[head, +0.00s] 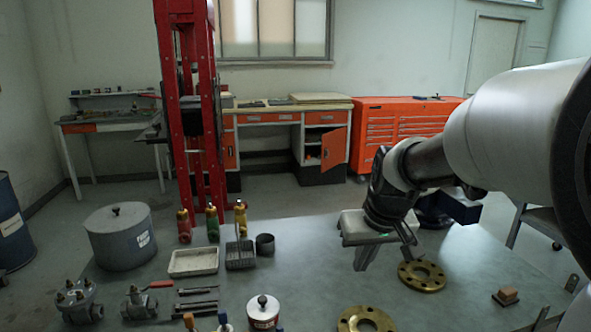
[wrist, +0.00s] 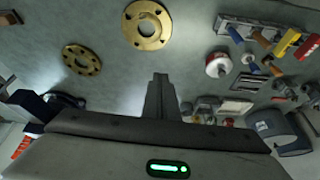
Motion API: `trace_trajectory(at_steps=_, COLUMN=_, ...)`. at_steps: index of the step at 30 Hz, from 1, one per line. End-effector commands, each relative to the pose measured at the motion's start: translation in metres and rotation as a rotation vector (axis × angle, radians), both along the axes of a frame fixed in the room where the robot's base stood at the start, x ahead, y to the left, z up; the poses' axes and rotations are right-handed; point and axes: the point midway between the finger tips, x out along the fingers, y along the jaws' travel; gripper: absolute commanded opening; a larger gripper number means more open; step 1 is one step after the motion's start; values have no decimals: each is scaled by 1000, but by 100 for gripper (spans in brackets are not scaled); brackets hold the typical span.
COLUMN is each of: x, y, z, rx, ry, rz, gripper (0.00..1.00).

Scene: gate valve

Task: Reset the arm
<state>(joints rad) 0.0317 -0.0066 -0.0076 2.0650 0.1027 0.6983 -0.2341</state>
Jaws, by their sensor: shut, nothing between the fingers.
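My gripper (head: 363,264) hangs above the right half of the grey-green table (head: 300,280), fingers pointing down. It is shut and holds nothing. In the wrist view, its two fingers (wrist: 160,82) lie together over bare tabletop. My white arm reaches in from the right side of the head view. A brass flange (head: 421,276) lies flat to the right of the fingers. A second brass flange (head: 366,319) lies nearer, at the bottom of the head view, partly cut off. Both flanges show in the wrist view, apart from the fingers.
A small block (head: 506,296) sits at right. A red frame (head: 190,110) rises behind the table.

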Motion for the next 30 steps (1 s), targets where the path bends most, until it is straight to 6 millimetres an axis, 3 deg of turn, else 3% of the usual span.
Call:
trace_trajectory(at_steps=1, x=-26, y=2, z=18, rx=-1, ry=-20, rz=-10, gripper=0)
trace_trajectory(at_steps=3, x=-60, y=3, z=32, rx=1, ry=-34, rz=-29, gripper=0)
trace_trajectory(at_steps=6, x=-100, y=4, z=44, rx=2, ry=-50, rz=-52, gripper=0)
trace_trajectory(at_steps=15, x=-178, y=3, z=48, rx=4, ry=-87, rz=-106, gripper=0)
trace_trajectory(at_steps=20, x=-209, y=1, z=43, rx=4, ry=-105, rz=-132, gripper=0)
trace_trajectory(at_steps=21, x=-206, y=1, z=65, rx=4, ry=-100, rz=-130, gripper=0)
trace_trajectory(at_steps=30, x=-205, y=1, z=133, rx=5, ry=-98, rz=-130, gripper=0)
